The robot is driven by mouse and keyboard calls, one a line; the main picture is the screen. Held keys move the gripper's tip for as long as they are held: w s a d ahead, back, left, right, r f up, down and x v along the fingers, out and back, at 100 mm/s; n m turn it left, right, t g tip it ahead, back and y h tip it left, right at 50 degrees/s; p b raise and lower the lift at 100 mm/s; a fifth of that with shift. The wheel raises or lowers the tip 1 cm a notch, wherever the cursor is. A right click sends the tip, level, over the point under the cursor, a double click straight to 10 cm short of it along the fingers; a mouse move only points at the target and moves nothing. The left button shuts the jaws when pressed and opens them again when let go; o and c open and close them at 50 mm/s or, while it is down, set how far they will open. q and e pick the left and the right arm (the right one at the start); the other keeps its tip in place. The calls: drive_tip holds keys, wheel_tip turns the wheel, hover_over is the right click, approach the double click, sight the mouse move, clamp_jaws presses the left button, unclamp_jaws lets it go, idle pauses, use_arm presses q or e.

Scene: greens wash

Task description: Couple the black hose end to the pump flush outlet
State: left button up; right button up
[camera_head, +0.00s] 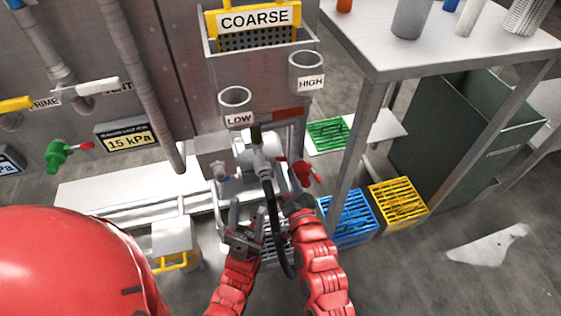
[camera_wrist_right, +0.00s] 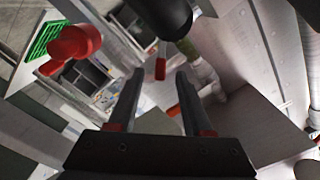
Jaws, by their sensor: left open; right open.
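The black hose (camera_head: 272,215) hangs in front of the grey pump (camera_head: 245,185). Its upper end reaches a light grey fitting (camera_head: 262,162) on the pump; I cannot tell whether the two are joined. My left gripper (camera_head: 243,222) is open, below the pump and left of the hose, with nothing seen between its fingers. My right gripper (camera_head: 297,198) is beside the hose's right side, low on the pump. In the right wrist view its fingers (camera_wrist_right: 158,95) are apart and empty, with a dark cylinder (camera_wrist_right: 160,15) beyond them. The flush outlet cannot be clearly told apart.
Red-handled valve (camera_head: 307,173) sits right of the pump. LOW (camera_head: 236,97) and HIGH (camera_head: 306,68) cups stand above it. A metal table (camera_head: 440,45) with its leg stands at right. Blue (camera_head: 348,217) and yellow (camera_head: 398,202) crates lie on the floor.

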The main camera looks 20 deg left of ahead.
sight(282, 161)
drive_tip(key=b+x, duration=0.1)
drive_tip(key=x, duration=0.3)
drive_tip(key=shift+f, duration=0.1)
drive_tip(key=shift+w+a, duration=0.35)
drive_tip(key=shift+w, duration=0.2)
clamp_jaws()
